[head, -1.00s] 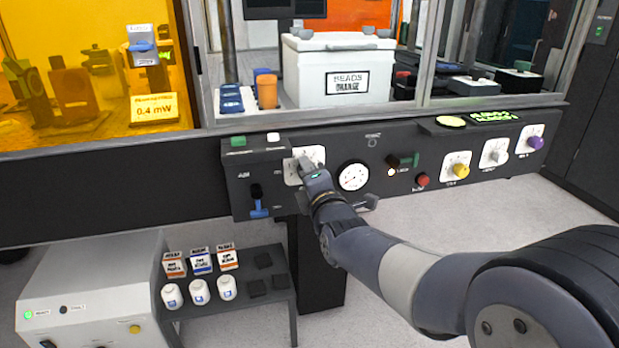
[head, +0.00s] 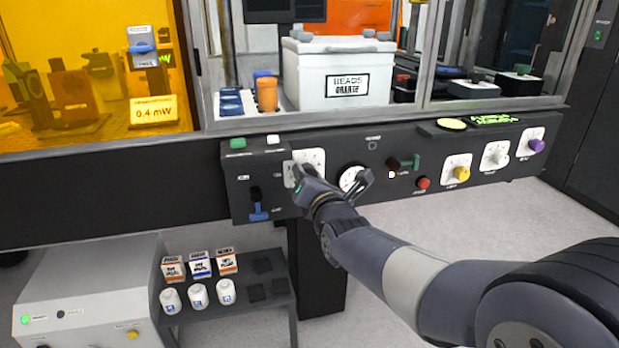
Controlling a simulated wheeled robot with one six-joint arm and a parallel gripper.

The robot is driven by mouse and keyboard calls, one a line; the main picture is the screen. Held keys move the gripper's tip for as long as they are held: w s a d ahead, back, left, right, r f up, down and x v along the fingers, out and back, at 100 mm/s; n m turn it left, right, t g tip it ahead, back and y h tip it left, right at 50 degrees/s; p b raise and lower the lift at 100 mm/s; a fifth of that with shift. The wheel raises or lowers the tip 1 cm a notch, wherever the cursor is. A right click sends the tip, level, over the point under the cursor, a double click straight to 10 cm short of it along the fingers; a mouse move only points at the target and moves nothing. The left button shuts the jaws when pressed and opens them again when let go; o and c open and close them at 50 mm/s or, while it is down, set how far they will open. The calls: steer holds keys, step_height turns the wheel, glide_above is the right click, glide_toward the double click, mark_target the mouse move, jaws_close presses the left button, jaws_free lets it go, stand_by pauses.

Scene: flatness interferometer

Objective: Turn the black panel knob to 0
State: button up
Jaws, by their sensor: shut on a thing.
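The black panel knob is hidden behind my gripper; only its white dial plate (head: 314,157) shows around the fingers, at the left part of the dark control panel. My gripper (head: 299,174) is at the plate, with its fingertips against the middle of it, shut on the knob. The pointer and most of the dial marks are covered or too small to read, so I cannot tell the knob's setting.
Right of my gripper are a round white gauge (head: 351,178), a red button (head: 423,183) and a yellow knob (head: 461,173). A blue-handled lever (head: 259,212) is close on the left. A low shelf (head: 280,305) with boxes and bottles stands below.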

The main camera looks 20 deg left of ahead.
stand_by(0.3)
steer(key=o, duration=1)
steer(key=p+v, duration=0.1)
steer(key=v, duration=0.9)
steer(key=shift+s+d, duration=0.2)
steer(key=shift+s, duration=0.15)
steer(key=shift+w, duration=0.1)
